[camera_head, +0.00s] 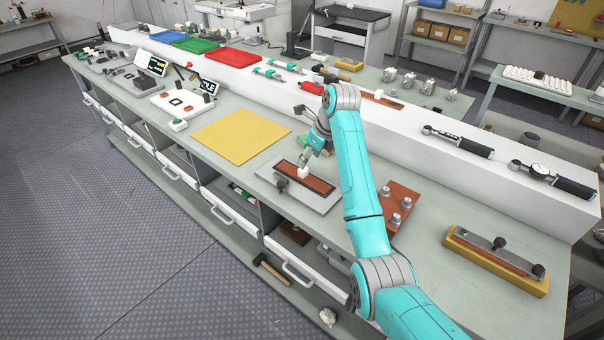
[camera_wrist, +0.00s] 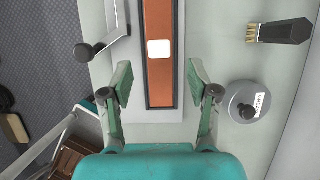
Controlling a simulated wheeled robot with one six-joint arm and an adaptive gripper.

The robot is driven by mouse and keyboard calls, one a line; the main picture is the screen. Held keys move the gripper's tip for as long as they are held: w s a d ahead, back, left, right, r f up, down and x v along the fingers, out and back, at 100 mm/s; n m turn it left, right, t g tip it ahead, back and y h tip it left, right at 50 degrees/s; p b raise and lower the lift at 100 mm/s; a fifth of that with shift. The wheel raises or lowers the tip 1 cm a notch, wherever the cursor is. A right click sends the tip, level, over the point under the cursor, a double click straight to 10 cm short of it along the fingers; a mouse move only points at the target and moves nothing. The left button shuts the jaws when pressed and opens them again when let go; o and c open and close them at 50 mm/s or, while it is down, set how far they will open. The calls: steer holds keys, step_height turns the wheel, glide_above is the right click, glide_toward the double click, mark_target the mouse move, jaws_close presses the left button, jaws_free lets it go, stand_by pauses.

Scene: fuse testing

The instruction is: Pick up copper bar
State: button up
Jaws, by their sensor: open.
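A long copper bar (camera_head: 318,186) lies in a dark-edged holder on a grey plate (camera_head: 326,206) on the bench. In the wrist view the copper bar (camera_wrist: 160,80) runs up and down the middle. A small white block (camera_wrist: 158,49) sits on it and also shows in the head view (camera_head: 303,173). My gripper (camera_head: 308,158) is open and empty above the bar. In the wrist view its fingers (camera_wrist: 161,82) appear on either side of the bar, with gaps. The height gap is hard to judge.
A black-knobbed clamp (camera_wrist: 90,50) stands left of the bar. A round grey weight (camera_wrist: 246,103) and a brush (camera_wrist: 280,31) lie to the right. A copper plate with metal studs (camera_head: 402,196) and a yellow block (camera_head: 470,262) sit further right. A yellow mat (camera_head: 240,134) lies left.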

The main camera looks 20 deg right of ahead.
mark_target(303, 173)
steer(key=shift+x, duration=3.45)
jaws_close()
